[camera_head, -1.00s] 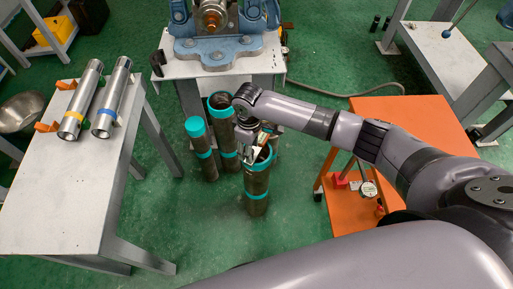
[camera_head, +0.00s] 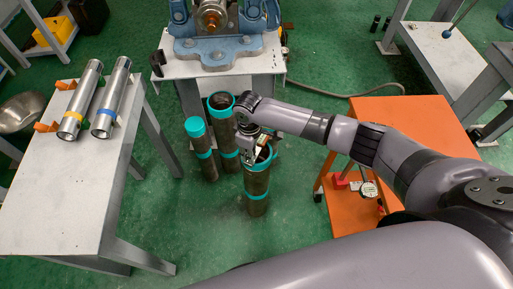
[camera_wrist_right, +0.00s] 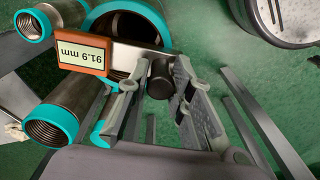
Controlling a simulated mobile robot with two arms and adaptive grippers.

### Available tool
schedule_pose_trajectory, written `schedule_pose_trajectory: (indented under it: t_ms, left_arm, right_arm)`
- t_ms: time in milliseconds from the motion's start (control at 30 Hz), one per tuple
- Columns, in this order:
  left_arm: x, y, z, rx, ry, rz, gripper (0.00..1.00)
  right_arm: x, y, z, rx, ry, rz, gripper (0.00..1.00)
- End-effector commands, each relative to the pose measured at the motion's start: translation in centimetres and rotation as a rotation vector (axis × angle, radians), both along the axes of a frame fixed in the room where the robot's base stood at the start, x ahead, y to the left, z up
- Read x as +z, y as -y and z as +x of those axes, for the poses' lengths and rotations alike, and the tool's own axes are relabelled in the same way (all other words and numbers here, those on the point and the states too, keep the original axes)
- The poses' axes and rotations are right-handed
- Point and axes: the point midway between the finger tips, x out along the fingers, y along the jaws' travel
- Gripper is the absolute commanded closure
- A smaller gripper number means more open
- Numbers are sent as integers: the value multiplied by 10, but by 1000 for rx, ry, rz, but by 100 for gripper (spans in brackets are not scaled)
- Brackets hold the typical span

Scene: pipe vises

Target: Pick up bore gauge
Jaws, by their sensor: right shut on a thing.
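The bore gauge (camera_wrist_right: 83,57) shows in the right wrist view as an orange-framed display reading 91.9 mm. A pale bar joins it to a dark cylindrical grip. My right gripper (camera_wrist_right: 160,95) has a finger on each side of that grip and is shut on it. In the head view, my right gripper (camera_head: 256,150) is above the mouth of the front teal-rimmed pipe (camera_head: 257,185). The gauge is small and mostly hidden there. I cannot tell whether part of it is inside a pipe. My left gripper is not in view.
Two other teal-rimmed pipes (camera_head: 201,150) stand close by on the left. A blue vise (camera_head: 215,45) is on a bench behind. A grey table (camera_head: 60,190) with two steel tubes is at left. An orange cart (camera_head: 400,115) with a dial instrument (camera_head: 368,189) is at right.

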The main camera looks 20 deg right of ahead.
Motion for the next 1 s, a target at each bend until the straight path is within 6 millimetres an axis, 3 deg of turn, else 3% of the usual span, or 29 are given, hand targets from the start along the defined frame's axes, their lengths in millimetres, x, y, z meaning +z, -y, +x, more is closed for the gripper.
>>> schedule_pose_trajectory:
  t_ms: [167, 767, 1000]
  left_arm:
    - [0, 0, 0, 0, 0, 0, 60]
    - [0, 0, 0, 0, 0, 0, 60]
    - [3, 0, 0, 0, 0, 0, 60]
  right_arm:
    - [0, 0, 0, 0, 0, 0, 100]
    - [1, 0, 1, 0, 2, 1, 100]
    - [17, 0, 1, 0, 4, 2, 100]
